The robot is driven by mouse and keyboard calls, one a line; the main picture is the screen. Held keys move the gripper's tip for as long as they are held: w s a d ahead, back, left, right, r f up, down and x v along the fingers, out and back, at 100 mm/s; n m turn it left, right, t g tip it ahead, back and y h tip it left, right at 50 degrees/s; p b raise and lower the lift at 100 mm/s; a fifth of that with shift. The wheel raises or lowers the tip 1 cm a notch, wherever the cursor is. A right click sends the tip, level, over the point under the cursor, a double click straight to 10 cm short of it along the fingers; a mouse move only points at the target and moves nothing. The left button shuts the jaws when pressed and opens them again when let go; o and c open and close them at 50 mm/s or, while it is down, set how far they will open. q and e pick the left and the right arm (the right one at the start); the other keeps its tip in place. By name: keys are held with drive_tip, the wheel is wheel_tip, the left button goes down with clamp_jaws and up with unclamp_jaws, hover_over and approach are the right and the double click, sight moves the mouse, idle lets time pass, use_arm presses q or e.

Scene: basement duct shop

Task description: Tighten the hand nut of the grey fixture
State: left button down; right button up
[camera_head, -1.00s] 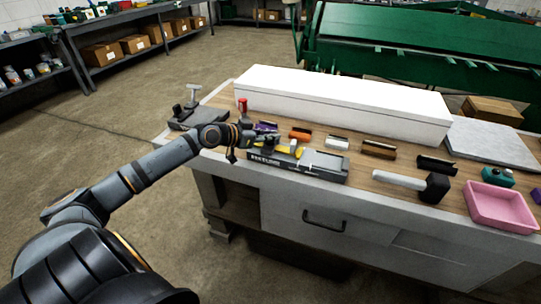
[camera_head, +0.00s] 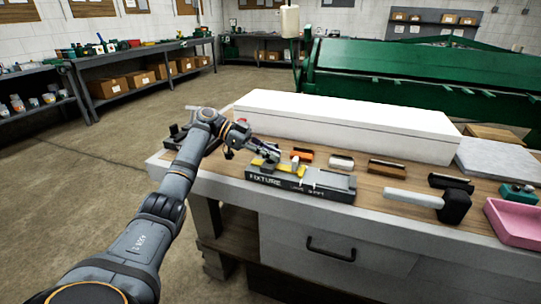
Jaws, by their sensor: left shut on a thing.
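The grey fixture (camera_head: 318,190), a low dark block with white lettering and yellow parts (camera_head: 262,164) on top, lies along the front edge of the bench. My left gripper (camera_head: 273,160) reaches in from the left and is down at the fixture's top, over its left half. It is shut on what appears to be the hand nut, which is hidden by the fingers. The lighter right part of the fixture is clear of the gripper. My right gripper is not in view.
Orange (camera_head: 302,154), white (camera_head: 342,162) and brown (camera_head: 387,170) pieces lie behind the fixture. A mallet (camera_head: 455,206) and a pink tray (camera_head: 514,222) are to the right. A long white box (camera_head: 350,128) closes off the back.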

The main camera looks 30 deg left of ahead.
use_arm(q)
drive_tip(key=shift+m+g, duration=0.5)
drive_tip(key=shift+g, duration=0.1)
drive_tip(key=shift+f, duration=0.1)
drive_tip(key=c, duration=1.4)
unclamp_jaws()
drive_tip(key=shift+h, duration=0.3)
drive_tip(key=shift+r, duration=5.05)
